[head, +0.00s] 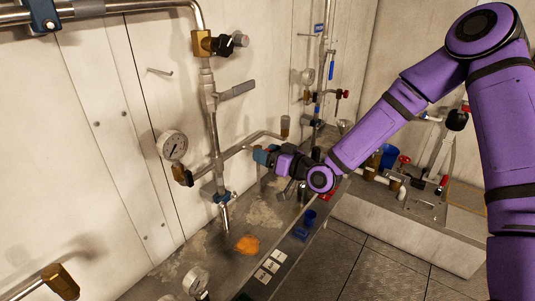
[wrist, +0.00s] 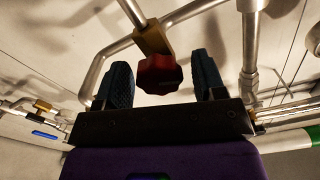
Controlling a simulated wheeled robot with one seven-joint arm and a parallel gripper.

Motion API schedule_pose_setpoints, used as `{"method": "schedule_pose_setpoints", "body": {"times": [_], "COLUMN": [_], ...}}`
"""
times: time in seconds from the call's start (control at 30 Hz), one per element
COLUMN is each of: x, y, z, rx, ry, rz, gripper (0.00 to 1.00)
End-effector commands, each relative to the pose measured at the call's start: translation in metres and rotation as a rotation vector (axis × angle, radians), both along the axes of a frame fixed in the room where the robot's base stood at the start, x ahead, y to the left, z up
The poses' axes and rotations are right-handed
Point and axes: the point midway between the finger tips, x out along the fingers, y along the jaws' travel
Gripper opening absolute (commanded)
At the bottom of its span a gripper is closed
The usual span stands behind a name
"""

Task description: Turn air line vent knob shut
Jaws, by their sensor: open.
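My gripper (head: 262,156) is in the middle of the head view, beside the wall piping. In the wrist view my gripper (wrist: 162,74) is open, with its two blue ridged fingers apart. A dark red knob (wrist: 158,76) on a brass valve body (wrist: 152,40) shows in the gap between the fingers. I see no finger clearly touching it. In the head view this knob is hidden or too small to tell. I cannot read any label naming it as the air line vent knob.
A vertical pipe (head: 213,125) carries a lever (head: 238,88) and a brass valve (head: 201,43) with a dark knob. A gauge (head: 172,145) hangs left of it. An orange cloth-like item (head: 247,244) lies below. A pipe (wrist: 250,60) stands right of my fingers.

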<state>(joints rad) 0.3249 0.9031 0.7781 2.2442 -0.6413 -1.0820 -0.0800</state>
Motion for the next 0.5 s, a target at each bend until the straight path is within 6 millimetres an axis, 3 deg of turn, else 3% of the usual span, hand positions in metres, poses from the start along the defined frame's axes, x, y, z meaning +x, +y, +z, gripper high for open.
{"method": "schedule_pose_setpoints", "body": {"times": [0.23,0.5], "x": [-0.008,-0.038], "y": [-0.011,-0.051], "z": [0.0,0.0], "rx": [-0.002,-0.001], "ry": [0.0,0.001], "rz": [-0.001,-0.003], "gripper": [0.64,0.64]}}
